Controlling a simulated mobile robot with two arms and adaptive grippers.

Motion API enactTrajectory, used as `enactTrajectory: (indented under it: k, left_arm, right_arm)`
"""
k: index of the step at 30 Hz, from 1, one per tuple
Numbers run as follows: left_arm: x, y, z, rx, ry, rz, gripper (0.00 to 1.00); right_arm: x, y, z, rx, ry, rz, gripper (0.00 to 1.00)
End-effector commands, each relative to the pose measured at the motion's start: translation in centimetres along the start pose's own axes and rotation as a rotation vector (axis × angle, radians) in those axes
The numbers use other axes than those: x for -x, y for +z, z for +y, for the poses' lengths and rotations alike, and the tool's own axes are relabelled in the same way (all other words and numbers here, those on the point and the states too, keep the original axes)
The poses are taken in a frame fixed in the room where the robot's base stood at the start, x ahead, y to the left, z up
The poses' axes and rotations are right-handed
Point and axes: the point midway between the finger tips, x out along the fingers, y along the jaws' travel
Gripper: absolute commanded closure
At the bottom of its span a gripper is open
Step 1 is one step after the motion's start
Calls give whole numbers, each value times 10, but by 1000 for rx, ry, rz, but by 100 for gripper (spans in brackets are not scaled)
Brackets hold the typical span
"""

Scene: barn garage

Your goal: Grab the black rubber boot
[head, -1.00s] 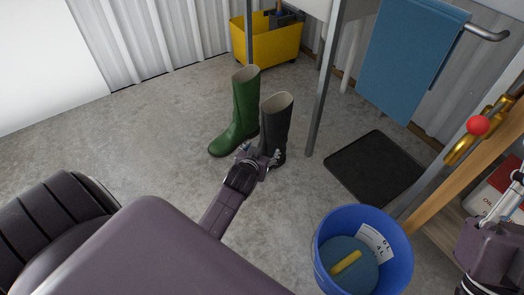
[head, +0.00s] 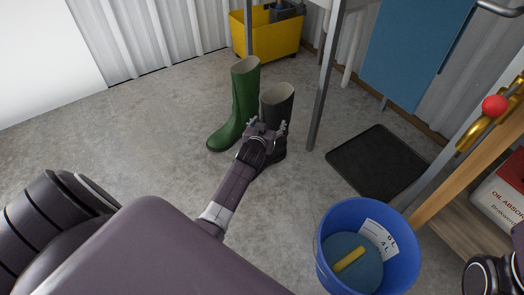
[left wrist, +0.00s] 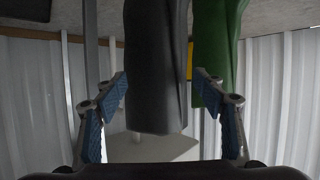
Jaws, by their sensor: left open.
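The black rubber boot (head: 278,107) stands upright on the concrete floor, open top up. A green boot (head: 244,100) stands close beside it on the left. My left gripper (head: 267,127) is open at the black boot's shaft and hides part of its lower half in the head view. In the left wrist view, which is upside down, the black shaft (left wrist: 155,65) lies between the spread fingers, with visible gaps to both. The green boot (left wrist: 217,50) shows behind the right-hand finger there. My right gripper is out of view; only part of my right arm shows at the lower right.
A metal table leg (head: 325,85) stands just right of the black boot. A black mat (head: 375,160) lies farther right. A blue bucket (head: 325,245) with a yellow-handled thing inside stands in front. A yellow bin (head: 268,42) is behind. Floor to the left is clear.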

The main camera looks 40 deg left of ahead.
Motion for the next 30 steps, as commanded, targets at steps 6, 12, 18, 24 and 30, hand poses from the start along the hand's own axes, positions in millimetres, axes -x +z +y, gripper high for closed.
enactTrajectory:
  k: [6,12,18,24,30]
  left_arm:
    - [-23,4,0,-2,1,1,36]
    - [-27,2,0,-2,1,-2,36]
    - [-26,2,0,-1,1,-2,43]
    - [-26,2,0,-2,0,-2,65]
    - [-26,3,-1,-2,-1,-3,87]
  right_arm:
    - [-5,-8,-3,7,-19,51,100]
    - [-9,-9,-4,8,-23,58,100]
    - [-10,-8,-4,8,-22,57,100]
    - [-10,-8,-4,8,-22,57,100]
    - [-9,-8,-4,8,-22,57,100]
